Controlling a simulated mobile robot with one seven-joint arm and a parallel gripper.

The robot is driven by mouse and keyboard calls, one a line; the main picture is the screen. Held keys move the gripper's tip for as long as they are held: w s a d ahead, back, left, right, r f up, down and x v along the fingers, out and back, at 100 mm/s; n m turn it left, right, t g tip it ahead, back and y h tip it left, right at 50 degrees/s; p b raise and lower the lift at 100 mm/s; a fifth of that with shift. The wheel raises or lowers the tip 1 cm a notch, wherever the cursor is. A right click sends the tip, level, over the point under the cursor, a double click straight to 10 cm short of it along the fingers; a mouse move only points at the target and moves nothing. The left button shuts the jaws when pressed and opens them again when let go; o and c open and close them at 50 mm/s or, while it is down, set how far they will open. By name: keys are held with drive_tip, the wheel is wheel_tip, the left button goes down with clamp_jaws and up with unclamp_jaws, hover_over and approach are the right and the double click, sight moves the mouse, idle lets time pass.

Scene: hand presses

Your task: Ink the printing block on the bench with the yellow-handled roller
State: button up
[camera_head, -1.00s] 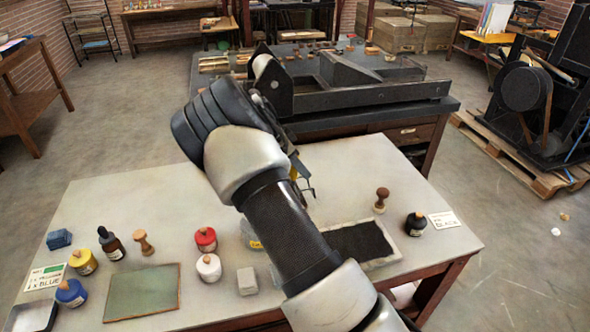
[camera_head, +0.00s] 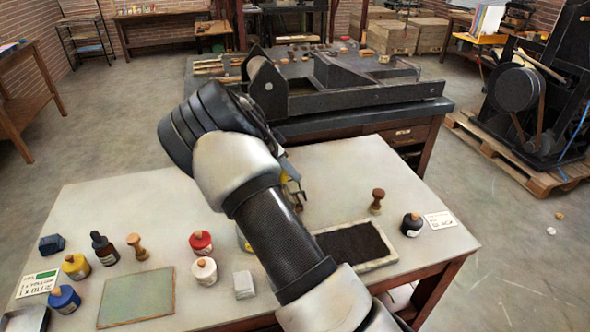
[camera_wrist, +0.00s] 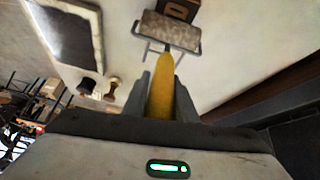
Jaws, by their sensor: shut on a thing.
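The roller's yellow handle (camera_wrist: 162,92) stands between the two fingers of my gripper (camera_wrist: 160,88), which is shut on it. Its mottled grey-brown roller head (camera_wrist: 170,31) extends ahead in a thin wire frame. A dark brown block (camera_wrist: 179,9), probably the printing block, shows just beyond the roller head at the top of the wrist view. The roller overlaps its near edge in the picture; I cannot tell whether they touch. In the head view my gripper (camera_head: 292,188) is mostly hidden behind my arm, and the block is hidden there.
A framed black slab (camera_head: 352,246) lies right of my arm; the wrist view also shows its frame (camera_wrist: 98,45). A wooden-handled stamp (camera_head: 377,200) and black bottle (camera_head: 412,225) stand near it. Several inks and a green plate (camera_head: 137,298) are left. A large press (camera_head: 340,90) stands behind.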

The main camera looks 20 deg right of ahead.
drive_tip(key=shift+a, duration=1.75)
drive_tip(key=shift+d+b, duration=1)
drive_tip(key=shift+d, duration=0.8)
drive_tip(key=shift+a, duration=1.8)
drive_tip(key=shift+r+p, duration=1.3)
drive_tip(key=shift+r, duration=1.25)
